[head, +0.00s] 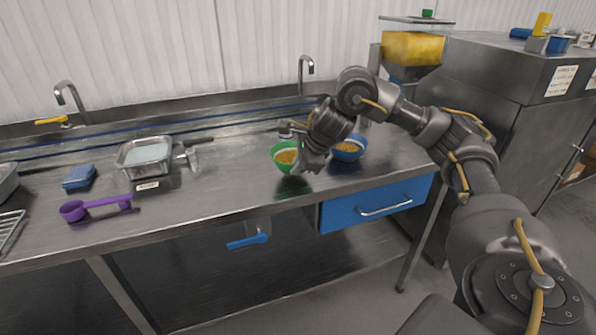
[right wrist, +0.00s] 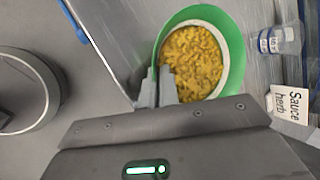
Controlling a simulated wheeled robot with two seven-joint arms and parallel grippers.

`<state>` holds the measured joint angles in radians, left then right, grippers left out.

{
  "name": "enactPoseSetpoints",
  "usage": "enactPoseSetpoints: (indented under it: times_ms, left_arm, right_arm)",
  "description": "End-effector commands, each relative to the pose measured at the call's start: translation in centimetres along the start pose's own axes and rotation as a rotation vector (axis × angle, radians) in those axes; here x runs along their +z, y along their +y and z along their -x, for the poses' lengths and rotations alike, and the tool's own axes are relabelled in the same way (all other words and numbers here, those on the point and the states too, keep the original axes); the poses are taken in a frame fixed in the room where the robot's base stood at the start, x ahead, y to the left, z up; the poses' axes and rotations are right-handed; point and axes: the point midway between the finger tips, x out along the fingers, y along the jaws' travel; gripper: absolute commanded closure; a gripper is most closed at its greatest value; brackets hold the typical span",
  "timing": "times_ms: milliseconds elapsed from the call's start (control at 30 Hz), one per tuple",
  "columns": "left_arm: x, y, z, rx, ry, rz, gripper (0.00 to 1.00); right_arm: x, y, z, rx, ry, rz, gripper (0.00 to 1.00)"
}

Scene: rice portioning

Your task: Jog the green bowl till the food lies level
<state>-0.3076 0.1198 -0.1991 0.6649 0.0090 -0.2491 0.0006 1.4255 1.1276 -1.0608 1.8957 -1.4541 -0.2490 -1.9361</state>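The green bowl (head: 277,165) is at the middle of the steel counter, with yellow-orange food in small pieces inside; it also shows in the right wrist view (right wrist: 237,50). The food (right wrist: 193,62) covers most of the inside, with a pale band of bowl wall showing along the right. Its surface looks lumpy, and I cannot tell its exact slope. My right gripper (right wrist: 158,87) has its fingers close together at the bowl's near rim, with the rim between them. I cannot tell whether the bowl touches the counter. My left gripper is out of view.
A blue bowl (head: 350,154) with similar food stands right of the green bowl, behind my right arm. A clear cup (right wrist: 284,40) and a sauce label (right wrist: 289,103) are close by. A purple scoop (head: 97,206), blue sponge (head: 79,177) and metal tray (head: 146,155) lie left.

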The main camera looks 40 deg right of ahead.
Motion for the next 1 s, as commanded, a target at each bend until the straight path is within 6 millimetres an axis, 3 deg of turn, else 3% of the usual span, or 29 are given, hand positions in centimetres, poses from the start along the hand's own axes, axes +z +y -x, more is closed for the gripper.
enactPoseSetpoints:
  times_ms: [533,1000]
  left_arm:
    - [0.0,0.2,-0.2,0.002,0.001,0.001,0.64]
    - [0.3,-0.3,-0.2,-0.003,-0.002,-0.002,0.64]
  right_arm:
    - [-0.4,-3.0,-1.4,0.0,-0.003,0.001,1.0]
    - [-0.5,-3.2,-1.6,0.0,-0.003,0.003,1.0]
